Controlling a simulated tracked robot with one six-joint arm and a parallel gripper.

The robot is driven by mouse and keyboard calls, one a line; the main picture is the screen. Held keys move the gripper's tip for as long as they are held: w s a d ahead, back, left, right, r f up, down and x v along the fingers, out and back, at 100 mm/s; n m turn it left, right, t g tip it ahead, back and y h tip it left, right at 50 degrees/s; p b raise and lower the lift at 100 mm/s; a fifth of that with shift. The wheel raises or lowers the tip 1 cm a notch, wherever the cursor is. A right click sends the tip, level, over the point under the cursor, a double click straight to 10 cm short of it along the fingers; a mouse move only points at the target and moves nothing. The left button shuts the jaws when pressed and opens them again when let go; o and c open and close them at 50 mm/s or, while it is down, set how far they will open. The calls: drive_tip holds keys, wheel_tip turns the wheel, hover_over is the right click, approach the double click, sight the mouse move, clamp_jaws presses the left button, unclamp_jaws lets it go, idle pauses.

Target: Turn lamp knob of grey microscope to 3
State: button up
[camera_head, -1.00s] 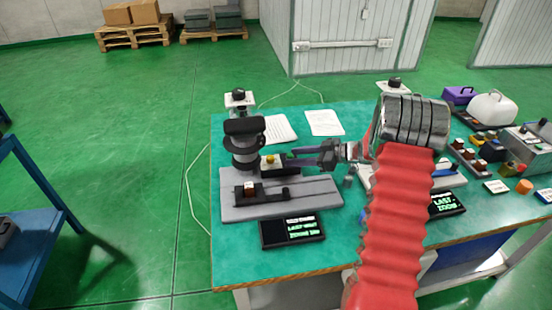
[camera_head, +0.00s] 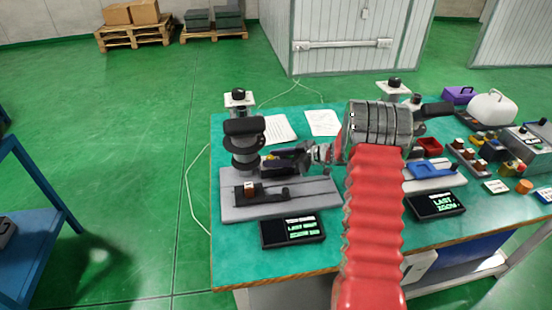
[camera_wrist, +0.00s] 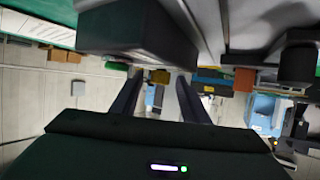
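A microscope with a dark head and a grey base (camera_head: 300,203) stands at the left of the table. Behind it is a white box with a black knob (camera_head: 238,94); its scale is too small to read. A second microscope at the right is partly hidden by my arm; a similar black knob (camera_head: 394,83) shows behind it. My gripper (camera_head: 272,163) is beside the left microscope's column, above its base; contact cannot be told. In the wrist view my gripper (camera_wrist: 158,85) has its two fingers apart with nothing seen between them. A dark block (camera_wrist: 145,30) is close above them.
A dark display (camera_head: 292,231) lies before the left microscope, another (camera_head: 436,205) before the right one. Paper sheets (camera_head: 322,122) lie at the back. Small parts and a white canister (camera_head: 492,108) crowd the right side. Open floor lies left of the table.

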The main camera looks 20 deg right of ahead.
drive_tip(key=c, duration=0.9)
drive_tip(key=shift+d, duration=0.3)
drive_tip(key=shift+c, duration=0.5)
drive_tip(key=shift+a, duration=0.25)
drive_tip(key=shift+s+a+m+t+h, duration=0.1)
drive_tip(key=shift+m+t+h, duration=0.3)
drive_tip(key=shift+m+h, duration=0.1)
drive_tip(key=shift+s+a+m+t+h, duration=0.15)
drive_tip(key=shift+m+t+h, duration=0.3)
drive_tip(key=shift+m+h, duration=0.5)
drive_tip(key=shift+a+m+t+h, duration=0.2)
drive_tip(key=shift+m+t+h, duration=0.3)
drive_tip(key=shift+m+h, duration=0.45)
drive_tip(key=shift+s+a+m+t+h, duration=0.15)
drive_tip(key=shift+m+t+h, duration=0.3)
drive_tip(key=shift+m+h, duration=0.5)
drive_tip(key=shift+w+a+m+h, duration=0.1)
drive_tip(key=shift+a+m+h, duration=0.1)
drive_tip(key=shift+m+h, duration=1.05)
drive_tip(key=shift+w+a+m+h, duration=0.1)
drive_tip(key=shift+a+m+h, duration=0.1)
drive_tip(key=shift+m+h, duration=0.95)
drive_tip(key=shift+a+r+m+h, duration=0.1)
drive_tip(key=shift+m+h, duration=0.85)
drive_tip(key=shift+h, duration=0.6)
drive_tip(key=shift+r+m+g+h, duration=0.1)
drive_tip(key=shift+m+g+h, duration=0.2)
drive_tip(key=shift+m+h, duration=0.15)
